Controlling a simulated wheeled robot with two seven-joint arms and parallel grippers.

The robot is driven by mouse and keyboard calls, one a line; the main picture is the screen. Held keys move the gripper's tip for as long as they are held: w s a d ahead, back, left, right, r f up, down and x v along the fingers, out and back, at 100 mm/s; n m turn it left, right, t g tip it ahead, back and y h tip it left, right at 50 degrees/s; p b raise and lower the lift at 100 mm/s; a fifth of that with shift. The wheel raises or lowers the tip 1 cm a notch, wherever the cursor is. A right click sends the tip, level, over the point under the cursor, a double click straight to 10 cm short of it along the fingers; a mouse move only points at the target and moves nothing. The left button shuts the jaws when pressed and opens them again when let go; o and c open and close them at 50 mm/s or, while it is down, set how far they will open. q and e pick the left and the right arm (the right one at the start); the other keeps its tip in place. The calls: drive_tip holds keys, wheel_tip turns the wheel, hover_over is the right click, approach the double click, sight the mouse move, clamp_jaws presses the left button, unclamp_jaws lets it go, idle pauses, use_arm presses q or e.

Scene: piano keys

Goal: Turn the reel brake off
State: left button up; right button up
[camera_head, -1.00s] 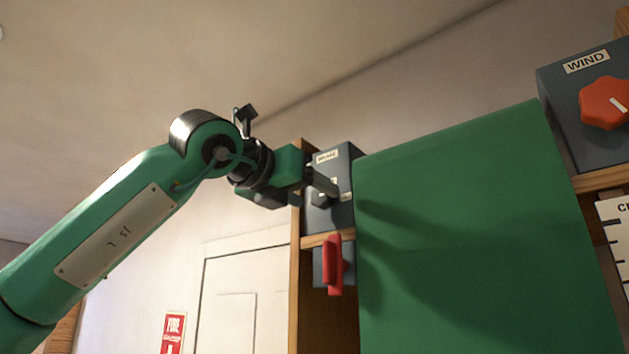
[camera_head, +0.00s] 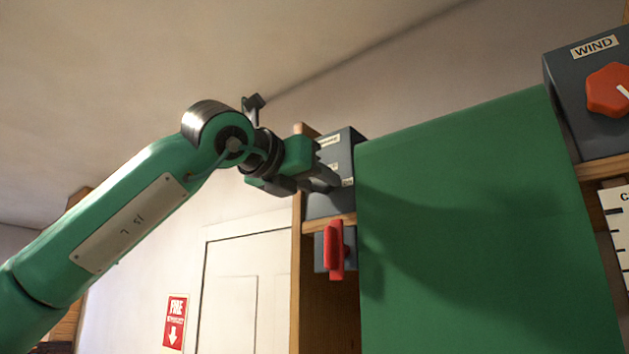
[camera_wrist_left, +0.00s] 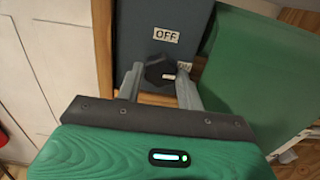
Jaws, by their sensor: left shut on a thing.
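The grey brake box (camera_head: 345,147) stands on the wooden shelf at the centre of the head view, its upper label partly hidden. In the left wrist view its face (camera_wrist_left: 140,22) carries an OFF label (camera_wrist_left: 166,36) above and a partly hidden ON label (camera_wrist_left: 184,66) at the right. The dark knob (camera_wrist_left: 158,70) is below OFF, and its small white mark (camera_wrist_left: 169,76) is on its right side, toward ON. My left gripper (camera_head: 328,180) is shut on the knob, a finger on each side; it also shows in the left wrist view (camera_wrist_left: 160,84). My right gripper is out of view.
A red handle (camera_head: 334,248) on a grey box hangs just below the shelf. A large green panel (camera_head: 470,220) stands close to the right of the brake box. A WIND box (camera_head: 570,95) with a red knob (camera_head: 607,90) is at the far right.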

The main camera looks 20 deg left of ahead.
use_arm(q)
drive_tip(key=shift+f+n+b, duration=0.15)
drive_tip(key=shift+n+b, duration=0.15)
drive_tip(key=shift+b, duration=0.3)
drive_tip(key=n+b, duration=0.4)
drive_tip(key=b, duration=0.1)
drive_tip(key=shift+d+f, duration=0.1)
drive_tip(key=shift+n+b, duration=0.9)
drive_tip(key=shift+b, duration=0.05)
drive_tip(key=n+b, duration=0.2)
drive_tip(key=n, duration=0.1)
drive_tip(key=n+b, duration=0.1)
drive_tip(key=n, duration=0.1)
drive_tip(key=shift+r, duration=0.25)
drive_tip(key=n+b, duration=0.2)
drive_tip(key=n, duration=0.4)
drive_tip(key=shift+r+b, duration=0.15)
drive_tip(key=shift+b, duration=0.2)
drive_tip(key=shift+n, duration=0.3)
drive_tip(key=o, duration=1)
